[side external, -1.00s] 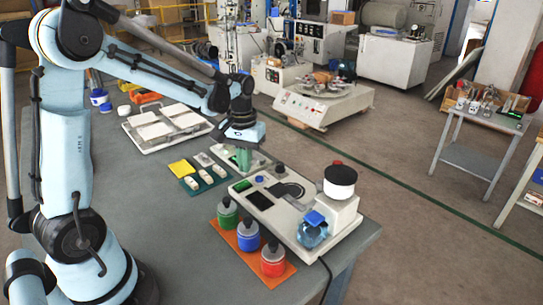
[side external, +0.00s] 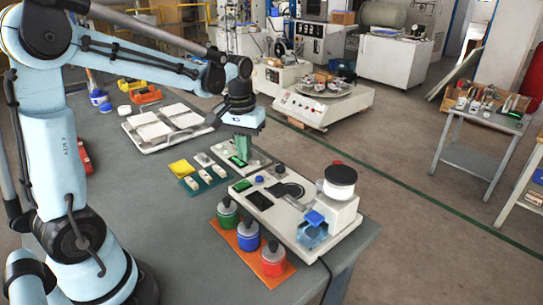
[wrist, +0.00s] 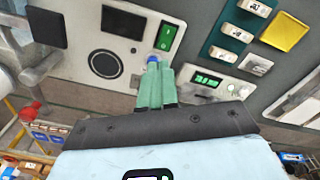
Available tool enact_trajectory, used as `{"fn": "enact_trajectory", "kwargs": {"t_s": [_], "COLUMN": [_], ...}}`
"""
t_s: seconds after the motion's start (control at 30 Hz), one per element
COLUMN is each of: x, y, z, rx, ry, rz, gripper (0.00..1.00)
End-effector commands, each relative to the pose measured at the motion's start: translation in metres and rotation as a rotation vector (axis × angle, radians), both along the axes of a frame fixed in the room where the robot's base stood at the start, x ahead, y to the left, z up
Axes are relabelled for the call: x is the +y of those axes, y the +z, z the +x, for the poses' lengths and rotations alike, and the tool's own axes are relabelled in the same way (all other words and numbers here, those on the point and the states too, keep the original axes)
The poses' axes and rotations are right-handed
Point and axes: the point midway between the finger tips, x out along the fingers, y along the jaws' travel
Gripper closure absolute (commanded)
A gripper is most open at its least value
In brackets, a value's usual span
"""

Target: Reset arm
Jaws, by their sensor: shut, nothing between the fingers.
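My gripper (side external: 242,150) is shut and empty, its green fingers pressed together and pointing down. In the side view it hangs above the far end of the white testing device (side external: 300,216), near a small panel with a green display. In the wrist view the shut fingertips (wrist: 155,68) appear just below a blue button (wrist: 153,59) and a green switch (wrist: 166,37). A panel with a lit green display (wrist: 207,81) lies to their right. I cannot tell how far the fingertips are above the surface.
Green, blue and red jars stand on an orange mat (side external: 290,272) at the front. A dark green mat (side external: 217,174) with small white pieces and a yellow pad (side external: 181,168) lie left of the gripper. A white tray (side external: 150,147) of tiles sits behind.

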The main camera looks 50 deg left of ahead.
Motion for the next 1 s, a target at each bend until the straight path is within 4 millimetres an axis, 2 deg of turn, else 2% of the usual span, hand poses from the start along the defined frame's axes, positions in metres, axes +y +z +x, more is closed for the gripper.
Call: {"fn": "enact_trajectory", "kwargs": {"t_s": [0.3, 0.6, 0.8, 1.0], "x": [-0.047, -0.084, -0.097, -0.101], "y": [0.026, 0.03, 0.026, 0.024], "z": [-0.033, -0.066, -0.078, -0.081], "rx": [-0.218, -0.442, -0.542, -0.574], "ry": [-0.194, -0.38, -0.456, -0.48], "rz": [0.06, 0.12, 0.145, 0.154], "gripper": [1.0, 1.0, 1.0, 1.0]}}
